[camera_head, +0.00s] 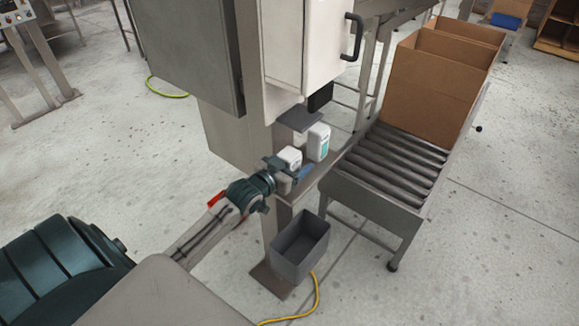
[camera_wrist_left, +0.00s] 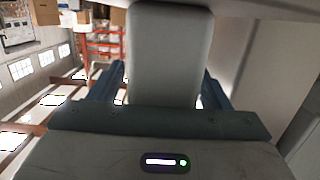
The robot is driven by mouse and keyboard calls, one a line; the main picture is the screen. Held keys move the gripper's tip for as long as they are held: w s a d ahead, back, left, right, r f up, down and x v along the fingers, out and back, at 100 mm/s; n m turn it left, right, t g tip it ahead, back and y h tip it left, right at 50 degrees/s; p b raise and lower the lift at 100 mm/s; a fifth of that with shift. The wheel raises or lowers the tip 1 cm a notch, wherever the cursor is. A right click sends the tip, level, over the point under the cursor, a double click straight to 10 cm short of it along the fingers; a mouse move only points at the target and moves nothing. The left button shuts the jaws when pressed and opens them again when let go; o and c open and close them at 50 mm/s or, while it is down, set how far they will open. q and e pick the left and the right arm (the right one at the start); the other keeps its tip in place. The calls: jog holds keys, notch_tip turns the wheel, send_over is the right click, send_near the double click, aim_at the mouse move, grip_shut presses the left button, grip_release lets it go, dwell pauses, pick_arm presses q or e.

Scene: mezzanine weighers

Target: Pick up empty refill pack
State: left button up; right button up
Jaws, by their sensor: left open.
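A white refill pack (camera_head: 291,155) stands on a narrow shelf at the machine's column in the head view. My left gripper (camera_head: 287,168) is at this pack, with its fingers open on either side of it. In the left wrist view the pack (camera_wrist_left: 171,55) shows as a pale grey block, upright between the two blue-grey fingers (camera_wrist_left: 163,82). The fingers hide part of the pack, and I cannot tell whether either touches it. A second white pack (camera_head: 318,142) with a teal label stands just to the right. My right gripper is not in view.
The shelf (camera_head: 324,167) is narrow, under a grey plate (camera_head: 299,118) and the white cabinet (camera_head: 304,50). A grey bin (camera_head: 301,246) stands below. A roller conveyor (camera_head: 385,165) with cardboard boxes (camera_head: 424,95) is at right.

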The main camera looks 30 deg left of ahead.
pick_arm(q)
jog(key=shift+c, duration=0.4)
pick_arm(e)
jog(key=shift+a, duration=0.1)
pick_arm(q)
jog(key=c, duration=1)
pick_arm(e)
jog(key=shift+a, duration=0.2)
pick_arm(q)
jog(key=shift+r, duration=0.15)
